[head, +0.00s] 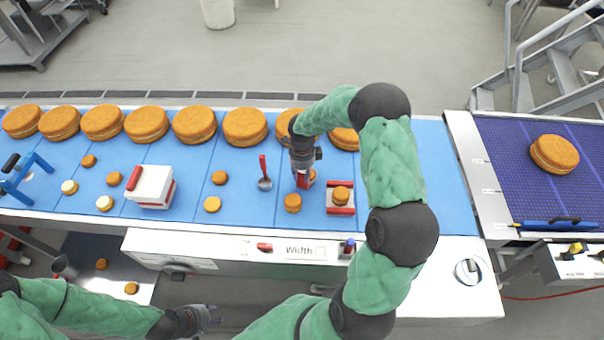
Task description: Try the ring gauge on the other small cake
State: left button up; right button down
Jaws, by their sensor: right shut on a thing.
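My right gripper (303,168) is shut on a small red part at the belt, which I take to be the ring gauge (303,181). Its ring is hidden or too small to make out. A small brown cake (312,175) shows partly behind the red part; I cannot tell whether they touch. Another small cake (293,202) lies just below it on the blue belt. A third small cake (341,194) sits on a white holder with red bars (340,211) to the right. My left gripper (208,316) is low at the front, away from the belt; its fingers are unclear.
Large cakes (194,124) line the back of the belt (420,170), some behind my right arm. A red-handled spoon (264,178), a white box (152,187) and several small cakes lie to the left. A panel marked Width (300,251) runs along the front.

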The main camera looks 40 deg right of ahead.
jog(key=shift+f+b, duration=1.5)
jog(key=shift+b, duration=0.1)
dwell(0.3)
dwell(1.1)
jog(key=shift+r+p, duration=1.9)
jog(key=shift+r, duration=3.05)
